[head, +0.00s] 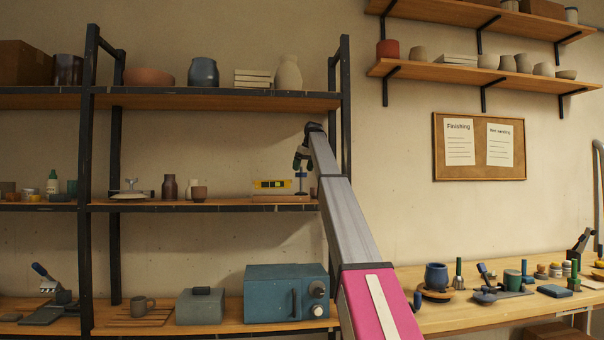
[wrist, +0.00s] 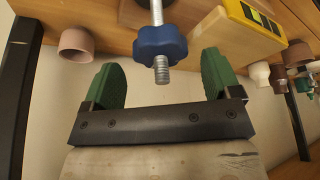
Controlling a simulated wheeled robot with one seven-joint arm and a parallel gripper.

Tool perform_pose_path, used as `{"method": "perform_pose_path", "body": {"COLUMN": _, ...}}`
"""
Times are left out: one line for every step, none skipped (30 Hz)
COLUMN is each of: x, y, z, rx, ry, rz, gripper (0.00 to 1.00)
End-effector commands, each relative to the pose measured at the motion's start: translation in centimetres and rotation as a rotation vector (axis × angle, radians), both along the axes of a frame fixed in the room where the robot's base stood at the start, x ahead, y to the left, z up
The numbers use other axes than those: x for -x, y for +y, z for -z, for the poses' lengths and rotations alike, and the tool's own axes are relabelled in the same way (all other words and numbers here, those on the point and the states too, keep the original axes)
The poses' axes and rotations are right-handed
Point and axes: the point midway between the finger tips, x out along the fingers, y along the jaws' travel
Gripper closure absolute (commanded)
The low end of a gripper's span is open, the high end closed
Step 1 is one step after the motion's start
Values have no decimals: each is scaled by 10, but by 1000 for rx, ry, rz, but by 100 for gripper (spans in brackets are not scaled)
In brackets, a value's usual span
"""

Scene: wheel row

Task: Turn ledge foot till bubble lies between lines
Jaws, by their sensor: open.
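The ledge (head: 268,198) is a thin wooden board on the middle shelf. A yellow spirit level (head: 272,184) rests on it and also shows at the upper right of the wrist view (wrist: 248,14). Its vial is green, but I cannot tell where the bubble lies against the lines. The ledge foot (wrist: 160,42) is a blue lobed knob on a metal threaded rod. My gripper (wrist: 158,76) has two green fingers, open wide, one on each side of the foot's rod. The knob sits around fingertip level, apart from both fingers. In the head view my gripper (head: 300,160) is small and partly dark.
A pinkish cup (wrist: 75,45) stands near the foot, and other pots stand along the shelf. A black shelf post (head: 346,110) is close to my arm. A blue-grey kiln-like box (head: 272,296) stands on the shelf below. A cluttered workbench is at the right.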

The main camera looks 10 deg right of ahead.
Motion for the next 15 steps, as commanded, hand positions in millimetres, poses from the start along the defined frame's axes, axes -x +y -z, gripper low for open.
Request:
{"method": "perform_pose_path", "body": {"x": -2, "y": 2, "z": 8, "rx": 0, "ry": 0, "rz": 0, "gripper": 17}}
{"method": "perform_pose_path", "body": {"x": -3, "y": 3, "z": 11, "rx": -1, "ry": -1, "rz": 0, "gripper": 17}}
{"method": "perform_pose_path", "body": {"x": -5, "y": 4, "z": 16, "rx": -1, "ry": -1, "rz": 0, "gripper": 17}}
{"method": "perform_pose_path", "body": {"x": -6, "y": 4, "z": 18, "rx": -1, "ry": -1, "rz": 0, "gripper": 17}}
{"method": "perform_pose_path", "body": {"x": -7, "y": 5, "z": 20, "rx": 0, "ry": 0, "rz": 0, "gripper": 17}}
{"method": "perform_pose_path", "body": {"x": -7, "y": 5, "z": 22, "rx": 0, "ry": 0, "rz": 0, "gripper": 17}}
{"method": "perform_pose_path", "body": {"x": -8, "y": 5, "z": 23, "rx": 0, "ry": 0, "rz": 0, "gripper": 17}}
{"method": "perform_pose_path", "body": {"x": -8, "y": 6, "z": 24, "rx": 0, "ry": 0, "rz": 0, "gripper": 17}}
{"method": "perform_pose_path", "body": {"x": -8, "y": 6, "z": 24, "rx": 0, "ry": 0, "rz": 0, "gripper": 17}}
{"method": "perform_pose_path", "body": {"x": -8, "y": 6, "z": 25, "rx": 1, "ry": -1, "rz": 0, "gripper": 17}}
{"method": "perform_pose_path", "body": {"x": -8, "y": 6, "z": 24, "rx": 1, "ry": -1, "rz": 0, "gripper": 17}}
{"method": "perform_pose_path", "body": {"x": -8, "y": 6, "z": 24, "rx": 0, "ry": -1, "rz": 0, "gripper": 17}}
{"method": "perform_pose_path", "body": {"x": -8, "y": 6, "z": 24, "rx": 0, "ry": -1, "rz": 0, "gripper": 17}}
{"method": "perform_pose_path", "body": {"x": -8, "y": 6, "z": 24, "rx": 0, "ry": -1, "rz": 0, "gripper": 17}}
{"method": "perform_pose_path", "body": {"x": -8, "y": 6, "z": 24, "rx": 0, "ry": -1, "rz": 0, "gripper": 23}}
